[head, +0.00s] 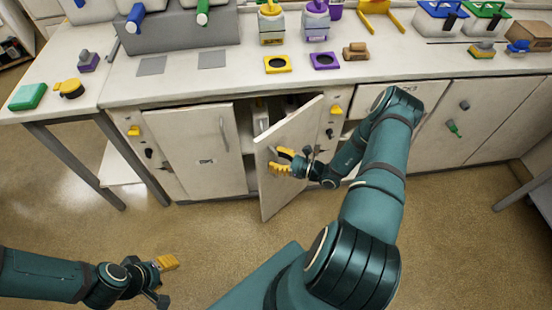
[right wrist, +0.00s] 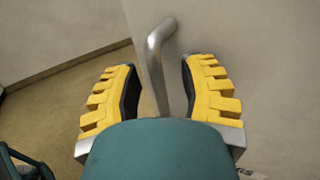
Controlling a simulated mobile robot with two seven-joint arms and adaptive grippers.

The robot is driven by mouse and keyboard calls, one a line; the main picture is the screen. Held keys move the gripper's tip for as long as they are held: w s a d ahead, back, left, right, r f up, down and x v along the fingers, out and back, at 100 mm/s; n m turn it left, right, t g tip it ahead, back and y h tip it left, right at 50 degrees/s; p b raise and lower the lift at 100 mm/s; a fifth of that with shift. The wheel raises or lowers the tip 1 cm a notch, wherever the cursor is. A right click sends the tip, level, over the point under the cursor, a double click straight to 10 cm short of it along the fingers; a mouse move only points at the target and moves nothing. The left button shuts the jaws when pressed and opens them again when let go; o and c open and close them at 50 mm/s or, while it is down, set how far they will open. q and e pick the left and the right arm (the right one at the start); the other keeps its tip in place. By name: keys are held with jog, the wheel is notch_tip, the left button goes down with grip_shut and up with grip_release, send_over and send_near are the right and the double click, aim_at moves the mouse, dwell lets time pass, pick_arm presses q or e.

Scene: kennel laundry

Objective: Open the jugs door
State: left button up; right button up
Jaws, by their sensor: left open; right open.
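The jugs door (head: 288,165) is a pale cabinet door in the middle of the head view. It stands partly open, swung out toward me, with a dark gap at its left showing some of the cabinet's inside. My right gripper (head: 285,162) is at the door's front face. In the right wrist view, the metal bar handle (right wrist: 156,60) rises between the two yellow fingers of my right gripper (right wrist: 160,100), which are apart with gaps beside the handle. The door face (right wrist: 255,50) lies behind them. My left gripper (head: 165,280) is open and empty, low over the floor at lower left.
A closed cabinet door (head: 195,150) with a handle is left of the open one. The counter (head: 200,85) above holds bottles, jugs, yellow and purple square pads and brushes. The floor (head: 200,230) in front is clear. A table leg (head: 525,190) stands at right.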

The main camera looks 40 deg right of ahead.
jog(key=shift+s, duration=0.1)
jog(key=v, duration=1.1)
jog(key=shift+s+d, duration=0.25)
jog(key=shift+s, duration=0.1)
